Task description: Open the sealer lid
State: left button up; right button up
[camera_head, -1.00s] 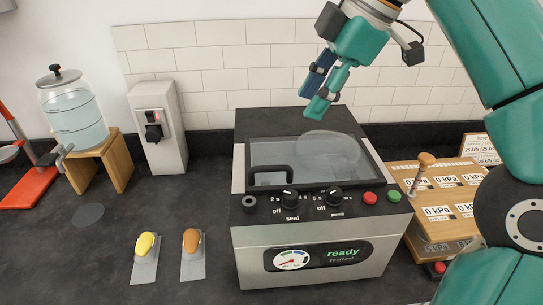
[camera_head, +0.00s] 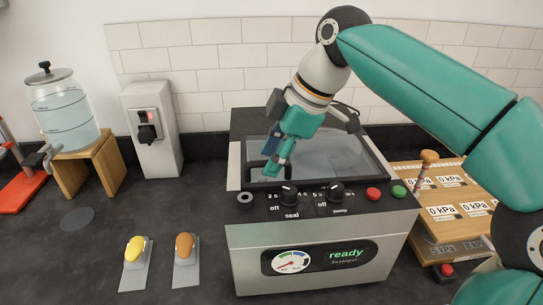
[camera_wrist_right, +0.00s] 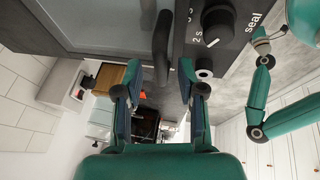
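The sealer (camera_head: 240,262) stands on the dark counter, its panel reading "ready". Its glazed lid (camera_head: 345,160) lies shut, with a black arched handle (camera_head: 252,170) at the front left. My right gripper (camera_head: 274,162) is at the handle and partly hides it in the head view. In the right wrist view, the two fingers of my right gripper (camera_wrist_right: 161,90) are spread apart. The handle (camera_wrist_right: 162,48) shows in the gap between them, just ahead of the tips, and does not look gripped. My left gripper does not show in the head view.
Two knobs (camera_head: 289,194), a red button (camera_head: 374,193) and a green button line the sealer's front edge. Yellow (camera_head: 135,248) and orange (camera_head: 185,246) levers stand at the left front. A wooden-topped box (camera_head: 462,193) is close on the right. A tiled wall is behind.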

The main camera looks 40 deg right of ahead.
grip_shut()
dwell(0.4)
